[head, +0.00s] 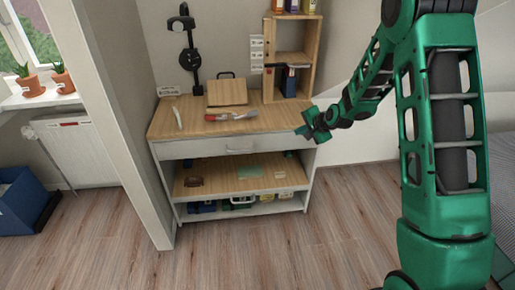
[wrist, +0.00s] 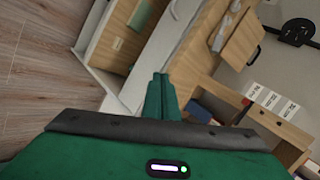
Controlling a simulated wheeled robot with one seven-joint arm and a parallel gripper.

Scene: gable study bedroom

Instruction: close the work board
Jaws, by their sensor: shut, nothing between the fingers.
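A low desk unit stands against the wall with a wooden top (head: 180,124). Beneath the top is a white front panel (head: 200,148) with a pale bar handle (head: 239,151); the panel also shows in the wrist view (wrist: 168,48). Below it is a wooden board (head: 222,182) bearing several small flat items. I cannot tell for certain which surface is the work board. My gripper (head: 303,131) is shut and empty, near the right front corner of the desk top. In the wrist view its fingertips (wrist: 160,77) are together, overlapping the desk's edge.
On the top are a wooden piece with a dark handle (head: 227,92), a red and silver tool (head: 231,116) and a black lamp (head: 190,50). A wooden shelf tower (head: 271,82) stands at the back right. The floor (head: 240,248) in front is clear.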

